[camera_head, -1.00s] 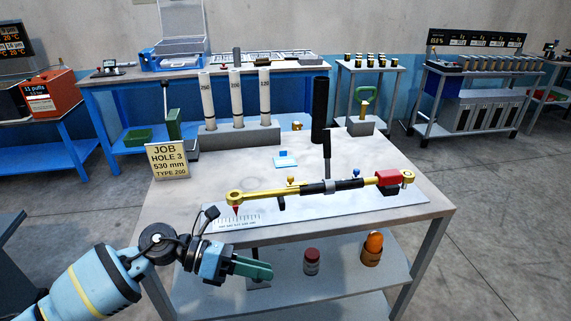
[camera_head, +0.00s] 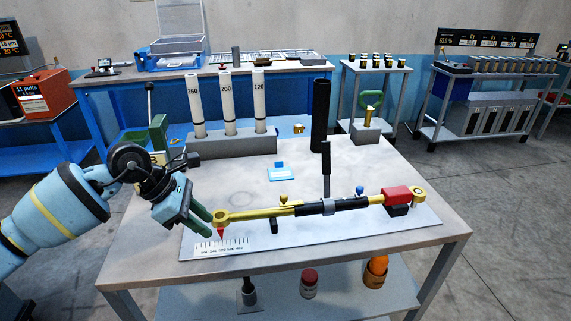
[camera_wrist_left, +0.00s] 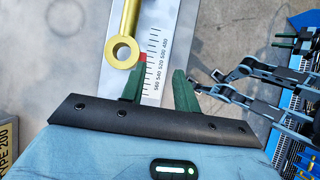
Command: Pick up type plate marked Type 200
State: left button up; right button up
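I see no loose plate clearly marked Type 200. A cream card (camera_head: 158,158) on the table's left is mostly hidden behind my left arm; its edge in the left wrist view (camera_wrist_left: 6,150) reads "TYPE 200". A white tube marked 200 (camera_head: 228,105) stands upright in a grey block (camera_head: 232,145), between tubes marked 250 (camera_head: 196,105) and 120 (camera_head: 259,100). My left gripper (camera_head: 203,220) is over the table's near left, beside the gauge's ring end. In its wrist view its green fingers (camera_wrist_left: 160,68) are apart with nothing held. My right gripper cannot be made out surely.
A yellow and black gauge rod (camera_head: 340,207) lies across a grey scale plate (camera_head: 330,235), with a red pointer (camera_head: 221,234) near my fingers. A small light-blue stand (camera_head: 281,173) and a tall black post (camera_head: 320,115) stand behind it.

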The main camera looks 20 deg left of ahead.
aim_at(278, 173)
jog(key=i, duration=1.2)
